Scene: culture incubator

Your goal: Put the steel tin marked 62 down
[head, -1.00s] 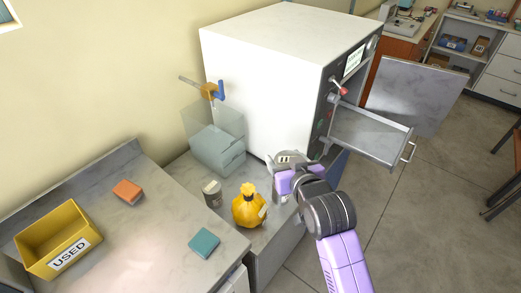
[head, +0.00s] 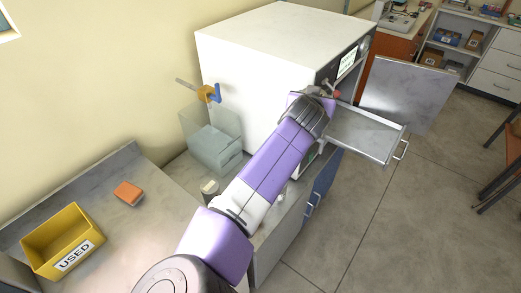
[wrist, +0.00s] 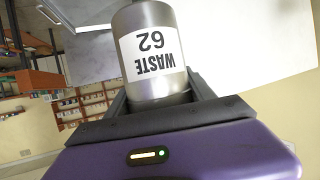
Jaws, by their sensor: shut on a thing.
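The steel tin (wrist: 150,88) is a grey metal cylinder with a white label reading WASTE 62, upside down in the wrist view. My gripper (wrist: 162,98) is shut on it, with a dark finger on each side. In the head view my gripper (head: 312,98) is up at the front of the white incubator (head: 262,55), near the inner end of a pulled-out metal shelf (head: 365,133). The tin is not clearly seen in the head view, hidden by my gripper and arm.
The incubator door (head: 412,92) stands open at the right. A clear box (head: 212,140) is left of the incubator. A yellow USED bin (head: 62,240) and an orange block (head: 128,192) are on the left counter. A small jar (head: 209,188) is partly behind my arm.

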